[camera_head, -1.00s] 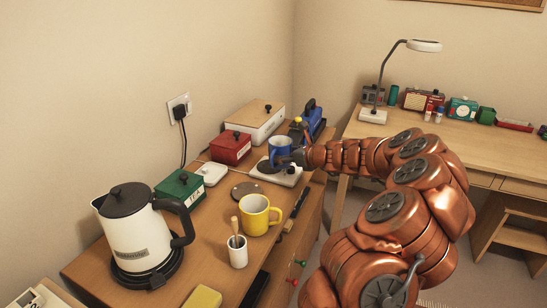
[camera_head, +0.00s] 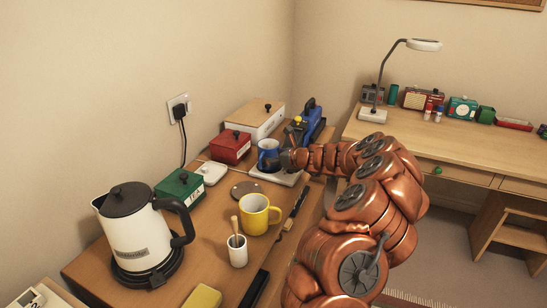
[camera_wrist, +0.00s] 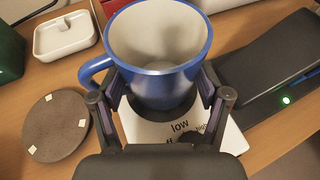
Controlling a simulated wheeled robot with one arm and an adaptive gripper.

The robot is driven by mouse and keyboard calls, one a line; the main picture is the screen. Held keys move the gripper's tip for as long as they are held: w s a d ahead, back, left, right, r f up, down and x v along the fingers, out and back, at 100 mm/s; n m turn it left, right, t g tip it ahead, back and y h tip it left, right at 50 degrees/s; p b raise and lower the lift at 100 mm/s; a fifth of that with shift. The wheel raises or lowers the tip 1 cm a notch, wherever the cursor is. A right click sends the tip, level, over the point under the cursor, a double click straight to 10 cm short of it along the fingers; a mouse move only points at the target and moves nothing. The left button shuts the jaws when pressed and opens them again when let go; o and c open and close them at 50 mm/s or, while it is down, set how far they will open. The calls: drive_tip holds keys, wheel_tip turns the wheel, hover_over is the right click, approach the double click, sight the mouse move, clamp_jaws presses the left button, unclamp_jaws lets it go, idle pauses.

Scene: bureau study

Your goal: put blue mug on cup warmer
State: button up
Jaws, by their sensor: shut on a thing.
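The blue mug (camera_head: 268,153) is upright over the white cup warmer (camera_head: 286,180) on the wooden bureau. In the wrist view the mug (camera_wrist: 157,88) has a white inside, and its handle points left. My gripper (camera_head: 288,159) is shut on the mug; in the wrist view its dark fingers (camera_wrist: 161,98) sit on either side of the mug's wall. The warmer (camera_wrist: 232,138) shows its printed front corner, with "low" readable. The mug hides most of the warmer's heating plate, and I cannot tell whether its base touches it.
A brown round coaster (camera_wrist: 57,126) and a white dish (camera_wrist: 62,36) lie left of the mug. A yellow mug (camera_head: 255,214), white cup (camera_head: 238,252) and kettle (camera_head: 130,235) stand nearer. A red box (camera_head: 231,147) and blue-black device (camera_head: 308,120) stand behind.

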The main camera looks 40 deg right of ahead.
drive_tip(key=o, duration=1.4)
drive_tip(key=shift+f, duration=0.1)
drive_tip(key=shift+s+r, duration=0.1)
drive_tip(key=shift+r, duration=0.1)
drive_tip(key=v, duration=1.1)
drive_tip(key=shift+s, duration=0.4)
drive_tip(key=shift+d, duration=0.1)
